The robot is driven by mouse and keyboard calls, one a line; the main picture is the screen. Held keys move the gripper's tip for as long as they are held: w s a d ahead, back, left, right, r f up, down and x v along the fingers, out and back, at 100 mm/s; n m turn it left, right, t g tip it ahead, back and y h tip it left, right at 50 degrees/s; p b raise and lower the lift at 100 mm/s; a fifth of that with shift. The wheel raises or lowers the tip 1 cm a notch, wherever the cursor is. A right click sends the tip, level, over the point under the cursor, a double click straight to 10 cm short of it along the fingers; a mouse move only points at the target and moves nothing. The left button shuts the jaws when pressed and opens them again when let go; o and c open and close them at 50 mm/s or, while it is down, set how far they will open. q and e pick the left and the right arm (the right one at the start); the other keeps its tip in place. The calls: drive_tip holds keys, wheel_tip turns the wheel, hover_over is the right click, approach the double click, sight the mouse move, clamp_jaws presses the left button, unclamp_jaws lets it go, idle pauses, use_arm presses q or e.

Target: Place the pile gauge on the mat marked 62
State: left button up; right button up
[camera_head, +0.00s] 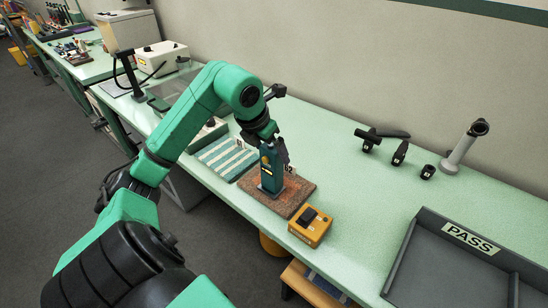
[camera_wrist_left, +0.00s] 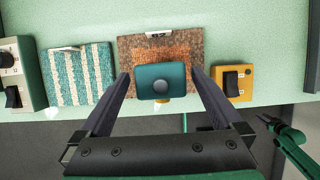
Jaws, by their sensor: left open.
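The pile gauge (camera_head: 271,172), a teal upright block with a yellow label, stands on the brown mat (camera_head: 297,191). The mat's tag reads 62, partly hidden behind the gauge in the head view. In the left wrist view the gauge (camera_wrist_left: 160,82) is seen from above, over the near middle of the mat (camera_wrist_left: 132,48). My left gripper (camera_wrist_left: 161,73) is open, with one finger on each side of the gauge and gaps visible between. In the head view the left gripper (camera_head: 268,141) is at the gauge's top.
A teal-and-white striped mat (camera_head: 226,158) lies left of the brown mat. A yellow box with a black switch (camera_head: 310,226) sits close at its right. A grey PASS tray (camera_head: 411,254) is at the right, and dark tools (camera_head: 400,152) stand at the back.

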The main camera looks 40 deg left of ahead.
use_arm(q)
drive_tip(key=v, duration=0.7)
drive_tip(key=shift+s+r, duration=0.25)
drive_tip(key=shift+r, duration=0.1)
